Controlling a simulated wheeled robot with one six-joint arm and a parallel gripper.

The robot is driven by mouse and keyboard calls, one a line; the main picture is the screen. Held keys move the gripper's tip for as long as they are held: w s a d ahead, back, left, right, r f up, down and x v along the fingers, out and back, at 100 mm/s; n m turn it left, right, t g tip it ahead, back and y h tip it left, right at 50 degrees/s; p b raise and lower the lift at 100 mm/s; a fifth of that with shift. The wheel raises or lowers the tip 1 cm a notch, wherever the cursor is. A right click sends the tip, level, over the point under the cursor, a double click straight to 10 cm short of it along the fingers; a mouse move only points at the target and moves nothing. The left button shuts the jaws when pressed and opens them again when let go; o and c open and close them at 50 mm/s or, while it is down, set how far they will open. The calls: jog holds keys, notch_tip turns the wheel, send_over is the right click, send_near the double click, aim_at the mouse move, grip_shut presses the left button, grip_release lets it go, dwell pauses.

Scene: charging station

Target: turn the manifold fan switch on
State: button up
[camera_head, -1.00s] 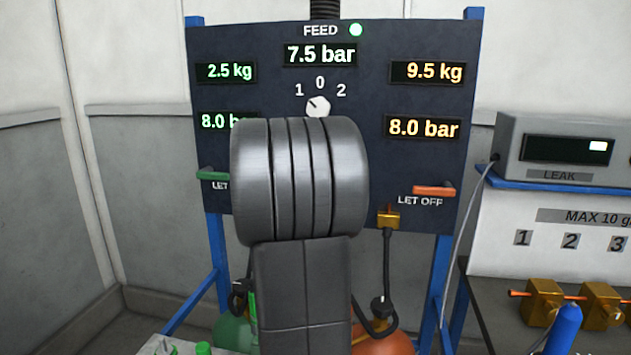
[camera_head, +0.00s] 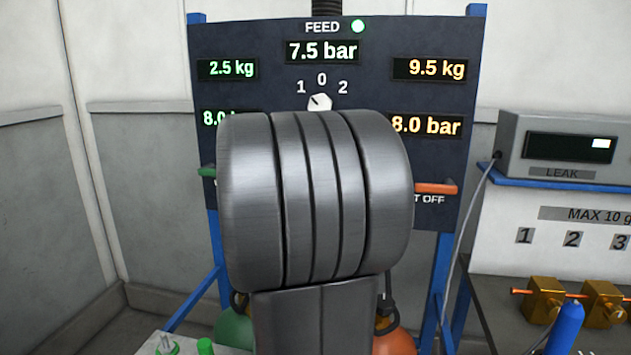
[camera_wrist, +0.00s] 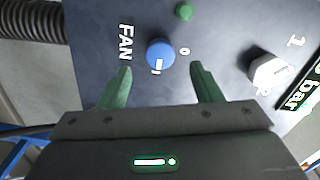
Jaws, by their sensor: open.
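The fan switch is a round blue knob (camera_wrist: 160,52) on a dark panel, beside the label FAN, in the wrist view. A 0 is printed to its right, and a white mark shows on its lower part; I cannot tell which setting it points to. My gripper (camera_wrist: 161,67) is open, its two green fingers apart with the tips just below the knob, one to each side. Whether they touch the panel is unclear. The head view shows neither the knob nor my gripper; my arm fills its middle.
A white selector knob (camera_wrist: 270,72) sits right of the blue knob, and a small green round part (camera_wrist: 184,11) above it. A ribbed hose (camera_wrist: 35,30) is at the upper left. In the head view, the panel (camera_head: 430,40) has displays and an orange lever (camera_head: 436,188).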

jog(key=s+a, duration=0.1)
jog(key=s, duration=0.5)
jog(key=shift+s, duration=0.2)
jog(key=shift+a, duration=0.1)
jog(key=w+d, duration=0.1)
jog(key=w, duration=0.8)
jog(key=w+d, duration=0.1)
jog(key=w, duration=0.3)
jog(key=shift+w+d, duration=0.3)
jog(key=shift+d, duration=0.05)
